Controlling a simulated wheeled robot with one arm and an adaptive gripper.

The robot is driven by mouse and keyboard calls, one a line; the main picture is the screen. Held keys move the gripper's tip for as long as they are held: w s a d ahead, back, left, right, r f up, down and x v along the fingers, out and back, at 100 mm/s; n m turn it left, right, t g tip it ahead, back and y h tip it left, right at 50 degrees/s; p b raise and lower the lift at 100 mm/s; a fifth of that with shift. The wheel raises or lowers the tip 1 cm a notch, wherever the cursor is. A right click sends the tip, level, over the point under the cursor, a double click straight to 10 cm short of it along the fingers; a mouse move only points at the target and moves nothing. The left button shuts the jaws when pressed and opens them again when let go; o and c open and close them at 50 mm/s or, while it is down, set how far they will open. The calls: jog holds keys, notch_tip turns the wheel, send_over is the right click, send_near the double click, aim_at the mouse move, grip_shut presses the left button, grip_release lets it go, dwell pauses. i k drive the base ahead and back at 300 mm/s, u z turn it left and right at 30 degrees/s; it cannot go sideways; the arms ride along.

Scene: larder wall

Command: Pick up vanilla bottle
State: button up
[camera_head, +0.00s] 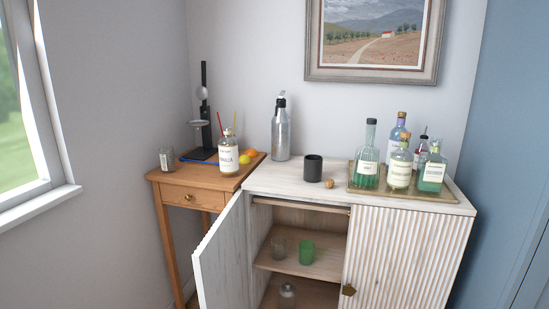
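The vanilla bottle (228,156) stands upright near the front right edge of the small wooden side table (174,178). It is a clear bottle with a white label that reads vanilla and a stopper at the top. A yellow lemon and an orange lie just to its right, partly behind it. A thin red stick shows behind its neck. My gripper is not in view.
A white cabinet (283,178) stands right of the side table, its left door (222,259) open. On top are a metal bottle (281,135), a black cup (313,168) and a tray (432,193) of several bottles. A glass jar (167,160) and black stand (205,105) share the side table.

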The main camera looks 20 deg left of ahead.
aim_at(228, 153)
jog(key=u, duration=0.5)
jog(key=i, duration=1.25)
jog(key=u, duration=1.15)
